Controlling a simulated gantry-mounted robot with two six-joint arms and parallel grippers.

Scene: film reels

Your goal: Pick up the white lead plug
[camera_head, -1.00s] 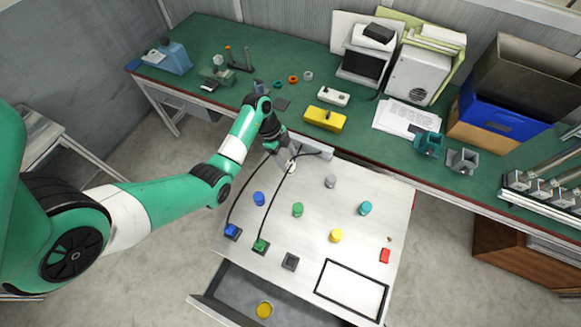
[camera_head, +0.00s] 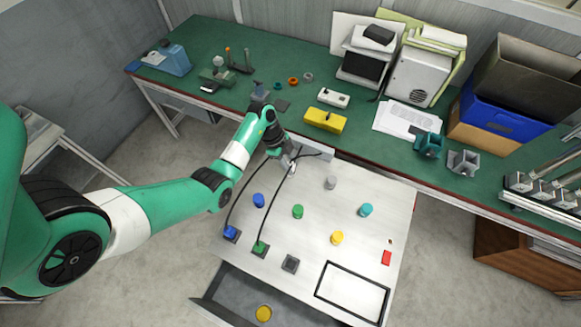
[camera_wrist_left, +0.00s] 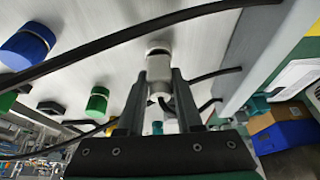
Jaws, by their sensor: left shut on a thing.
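My left gripper (camera_head: 291,166) is at the upper left of the pale panel (camera_head: 330,215). In the left wrist view its two fingers (camera_wrist_left: 160,85) are shut on the white lead plug (camera_wrist_left: 159,66), one on each side. The plug's far end is close to the panel; I cannot tell whether it touches. In the head view the gripper mostly hides the plug. Black leads (camera_wrist_left: 215,75) run near it. My right gripper is not in view.
The panel carries a blue knob (camera_head: 258,200), a green knob (camera_head: 298,211), a yellow knob (camera_head: 336,237), a teal knob (camera_head: 366,209) and a grey one (camera_head: 331,182). Blue (camera_head: 231,233) and green plugs (camera_head: 260,248) sit along its left front. An open drawer (camera_head: 235,298) is below.

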